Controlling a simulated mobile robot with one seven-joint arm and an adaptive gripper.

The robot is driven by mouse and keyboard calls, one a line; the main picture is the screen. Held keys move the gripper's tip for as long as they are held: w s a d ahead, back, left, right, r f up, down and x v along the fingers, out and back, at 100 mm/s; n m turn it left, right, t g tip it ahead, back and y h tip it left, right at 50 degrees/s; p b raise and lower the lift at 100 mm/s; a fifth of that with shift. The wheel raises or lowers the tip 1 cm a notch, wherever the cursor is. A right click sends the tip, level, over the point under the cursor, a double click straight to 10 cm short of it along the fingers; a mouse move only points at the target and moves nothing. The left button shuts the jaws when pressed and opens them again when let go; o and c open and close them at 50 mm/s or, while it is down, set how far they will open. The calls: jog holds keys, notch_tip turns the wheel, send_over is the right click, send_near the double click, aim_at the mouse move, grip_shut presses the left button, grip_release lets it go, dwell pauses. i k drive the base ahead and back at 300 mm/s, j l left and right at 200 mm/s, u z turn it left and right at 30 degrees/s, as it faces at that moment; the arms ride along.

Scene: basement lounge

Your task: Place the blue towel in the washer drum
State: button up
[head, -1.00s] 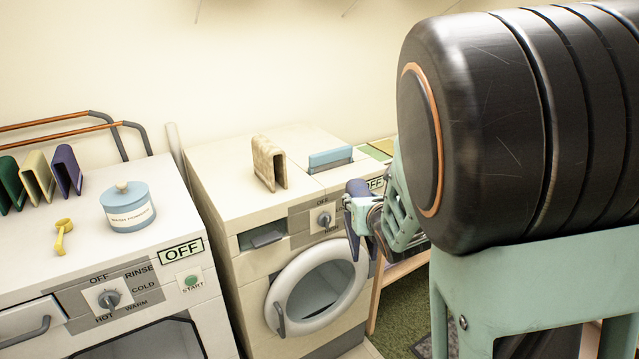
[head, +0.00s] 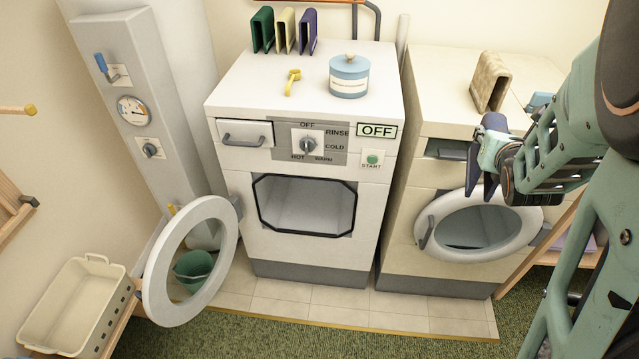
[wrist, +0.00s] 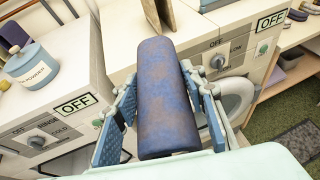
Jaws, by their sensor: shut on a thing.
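The blue towel (wrist: 163,95), worn with brownish patches, is gripped between the two fingers of my gripper (wrist: 166,112) in the wrist view. In the head view my gripper (head: 490,158) holds it up in front of the right-hand machine, apart from the washer. The white washer (head: 232,178) stands in the middle of the head view. Its round door (head: 157,263) is swung open to the left. The drum opening (head: 303,207) faces forward and looks empty; its deeper inside is partly hidden.
The dryer (head: 400,225) on the right has its round door shut. A blue powder tub (head: 349,78), a yellow scoop (head: 291,82) and folded green, cream and purple cloths stand on the washer. A cream basket (head: 75,310) is at lower left. Green carpet (head: 300,345) in front is clear.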

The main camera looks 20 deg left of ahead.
aim_at(298, 210)
jog(key=u, duration=1.1)
jog(key=i, duration=0.05)
